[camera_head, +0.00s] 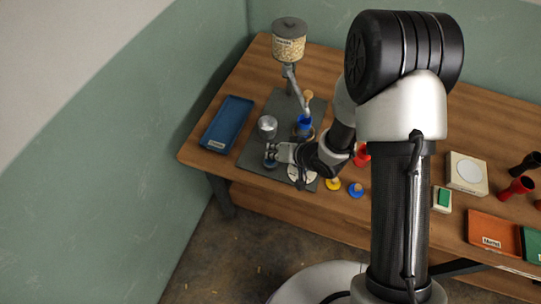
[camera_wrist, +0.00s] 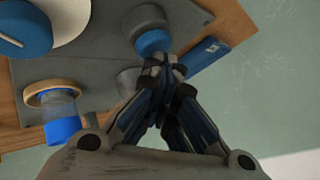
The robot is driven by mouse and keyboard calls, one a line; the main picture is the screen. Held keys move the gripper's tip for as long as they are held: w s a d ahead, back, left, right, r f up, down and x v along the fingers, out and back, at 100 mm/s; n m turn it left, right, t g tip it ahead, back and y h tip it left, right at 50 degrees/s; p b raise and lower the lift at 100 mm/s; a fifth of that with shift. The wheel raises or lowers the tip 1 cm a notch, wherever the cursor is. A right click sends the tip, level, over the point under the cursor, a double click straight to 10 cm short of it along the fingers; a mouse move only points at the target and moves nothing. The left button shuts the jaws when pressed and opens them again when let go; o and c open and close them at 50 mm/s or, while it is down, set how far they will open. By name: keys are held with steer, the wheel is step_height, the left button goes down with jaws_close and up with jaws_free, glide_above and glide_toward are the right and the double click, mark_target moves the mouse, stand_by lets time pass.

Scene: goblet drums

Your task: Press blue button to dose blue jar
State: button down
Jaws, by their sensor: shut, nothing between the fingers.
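The blue button (camera_wrist: 153,42) sits in a round grey housing on the dark grey board (camera_head: 265,120). In the head view the button (camera_head: 270,163) shows small at the board's front left. My gripper (camera_wrist: 160,66) is shut and empty, with its fingertips right at the button's edge in the wrist view. I cannot tell whether they touch it. In the head view my gripper (camera_head: 278,153) is beside the button. The blue jar (camera_head: 304,122) stands on the board behind my gripper. It also shows in the wrist view (camera_wrist: 62,130), near a tan ring.
A dispenser with a clear hopper (camera_head: 289,48) stands at the back of the board. A metal cup (camera_head: 267,124) is near my gripper. A blue tray (camera_head: 227,122) lies left of the board. Yellow (camera_head: 333,183) and blue (camera_head: 356,190) round pieces lie at the front.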

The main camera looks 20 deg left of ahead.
steer(key=shift+r, duration=0.1)
steer(key=shift+r+p, duration=1.3)
steer(key=shift+p, duration=0.1)
step_height(320, 180, up, 5)
steer(key=p, duration=0.4)
steer(key=shift+p, duration=0.35)
